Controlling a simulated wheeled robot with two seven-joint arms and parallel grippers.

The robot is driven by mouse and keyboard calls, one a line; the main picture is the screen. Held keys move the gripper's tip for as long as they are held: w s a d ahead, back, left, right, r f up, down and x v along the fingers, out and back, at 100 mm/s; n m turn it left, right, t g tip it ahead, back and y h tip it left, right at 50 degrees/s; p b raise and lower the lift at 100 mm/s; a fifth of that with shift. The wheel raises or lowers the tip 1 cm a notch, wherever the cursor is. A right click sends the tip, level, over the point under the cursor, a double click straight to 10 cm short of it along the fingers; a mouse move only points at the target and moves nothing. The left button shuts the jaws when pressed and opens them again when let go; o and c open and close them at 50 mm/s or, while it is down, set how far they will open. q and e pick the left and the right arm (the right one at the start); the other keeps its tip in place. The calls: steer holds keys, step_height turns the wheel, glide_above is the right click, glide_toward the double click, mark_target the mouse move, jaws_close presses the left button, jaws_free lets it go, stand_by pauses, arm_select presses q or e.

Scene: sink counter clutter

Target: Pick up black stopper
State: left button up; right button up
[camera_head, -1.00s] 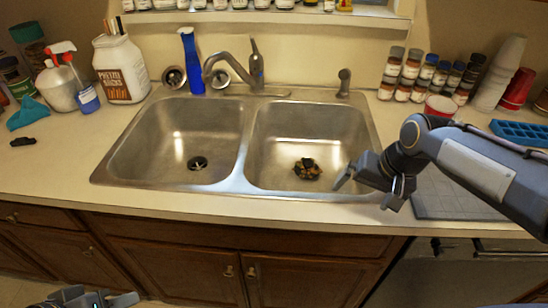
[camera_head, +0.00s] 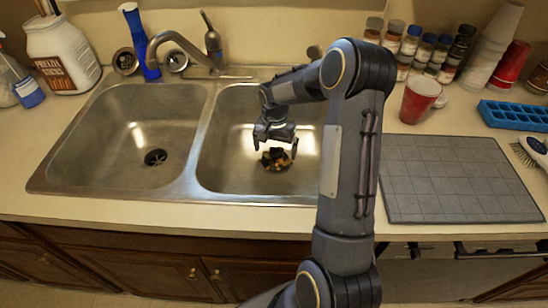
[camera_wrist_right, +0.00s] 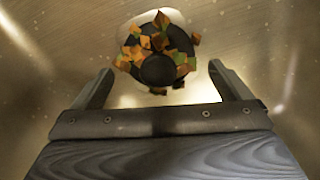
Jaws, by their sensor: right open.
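The black stopper (camera_head: 275,157) lies at the bottom of the right sink basin, with orange, brown and green food scraps around it. In the right wrist view the stopper (camera_wrist_right: 158,68) is a round black piece with a raised knob, ringed by scraps. My right gripper (camera_head: 275,147) is inside the right basin, above the stopper and apart from it as far as I can tell. In the wrist view its open fingers (camera_wrist_right: 160,88) stand wide, on either side of the stopper, with nothing between them held. My left gripper is not in view.
The steel sink's left basin (camera_head: 130,140) has an open drain. A divider (camera_head: 205,135) separates the basins. The faucet (camera_head: 180,45) stands behind. A grey mat (camera_head: 455,180), red cup (camera_head: 418,100) and blue tray (camera_head: 515,115) are to the right.

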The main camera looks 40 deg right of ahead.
mark_target(275, 153)
steer(key=shift+s+f, duration=0.1)
steer(key=shift+f, duration=1.35)
steer(key=shift+s+a, duration=0.1)
steer(key=c, duration=1.2)
